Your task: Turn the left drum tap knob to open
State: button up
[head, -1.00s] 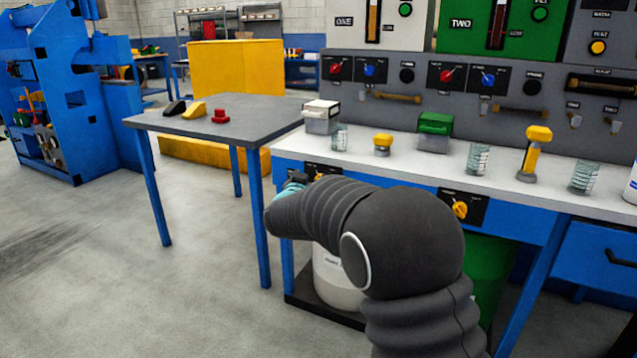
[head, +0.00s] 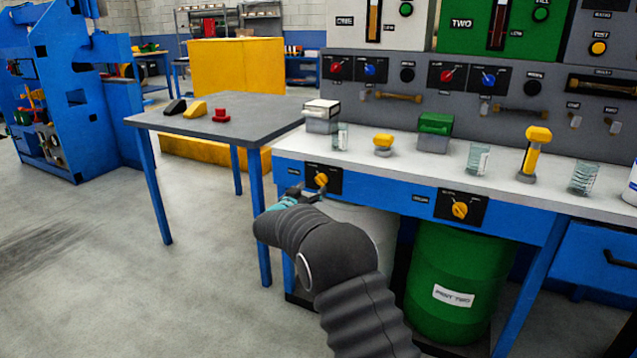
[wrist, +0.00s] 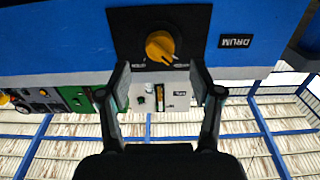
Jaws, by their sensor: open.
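The left drum tap knob (head: 321,180) is orange-yellow on a black plate at the left end of the blue bench front. In the wrist view, which is upside down, the knob (wrist: 160,46) sits centred just beyond the fingertips, beside a "DRUM" label. My gripper (head: 306,192) is beside the knob in the head view, partly hidden by my wrist. In the wrist view my gripper (wrist: 160,72) is open, with one finger on each side of the knob's line and nothing between them. I cannot tell whether it touches the plate.
A second orange knob (head: 460,209) is further right on the bench front, above a green drum (head: 455,285). A white drum stands under the bench behind my arm. A grey table (head: 260,112) with blue legs is close on the left. Floor is clear further left.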

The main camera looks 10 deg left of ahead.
aim_at(318, 183)
jog(key=x, duration=0.5)
jog(key=shift+w+d, duration=0.1)
jog(key=shift+w, duration=0.2)
jog(key=c, duration=1.1)
jog(key=shift+c, duration=0.2)
